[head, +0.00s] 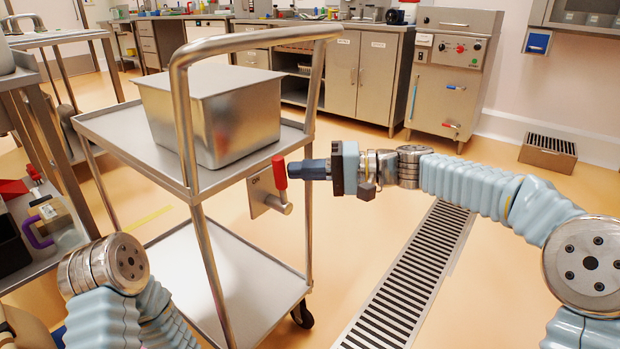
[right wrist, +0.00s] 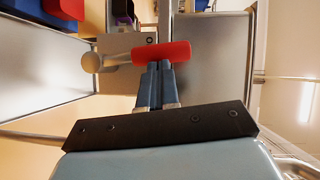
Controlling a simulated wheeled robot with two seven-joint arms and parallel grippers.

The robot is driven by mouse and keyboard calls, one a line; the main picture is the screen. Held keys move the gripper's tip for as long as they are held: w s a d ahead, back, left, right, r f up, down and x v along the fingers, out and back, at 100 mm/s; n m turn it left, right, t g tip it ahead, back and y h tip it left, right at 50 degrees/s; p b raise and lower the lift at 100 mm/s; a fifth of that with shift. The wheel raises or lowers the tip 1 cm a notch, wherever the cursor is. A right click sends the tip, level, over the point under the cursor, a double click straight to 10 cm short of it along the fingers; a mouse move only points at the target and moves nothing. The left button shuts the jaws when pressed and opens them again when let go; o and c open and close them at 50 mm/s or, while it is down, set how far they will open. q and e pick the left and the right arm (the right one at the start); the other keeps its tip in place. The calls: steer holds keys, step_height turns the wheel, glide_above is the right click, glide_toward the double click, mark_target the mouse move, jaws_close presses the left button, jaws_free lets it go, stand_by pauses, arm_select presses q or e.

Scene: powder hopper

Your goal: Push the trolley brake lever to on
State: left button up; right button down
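The steel trolley (head: 240,166) stands at left centre in the head view. Its brake lever has a red handle (head: 279,172) above a round metal pivot (head: 287,208) on a small plate (head: 262,190). The handle stands about upright; it also shows in the right wrist view as a red bar (right wrist: 161,52). My right gripper (head: 291,170) is level with the handle, on its right side. Its dark blue fingers (right wrist: 156,68) are together, with tips at the red handle; touching or just apart I cannot tell. My left gripper is out of sight; only part of that arm shows.
A large steel bin (head: 240,120) sits on the trolley's top shelf (head: 120,128). The trolley's push handle (head: 258,40) rises near my right gripper. A floor drain grate (head: 410,280) lies to the right. A bench with a purple-handled jug (head: 55,222) stands at left.

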steer(key=shift+s+a+n+h+b, duration=0.7)
steer(key=shift+s+n, duration=0.2)
steer(key=shift+n, duration=0.1)
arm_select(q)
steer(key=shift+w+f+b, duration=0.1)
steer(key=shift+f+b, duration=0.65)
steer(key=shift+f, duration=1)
arm_select(e)
steer(key=shift+s+a+n+t+h, duration=0.6)
steer(key=shift+s+n+h, duration=0.2)
steer(key=shift+s+n, duration=0.1)
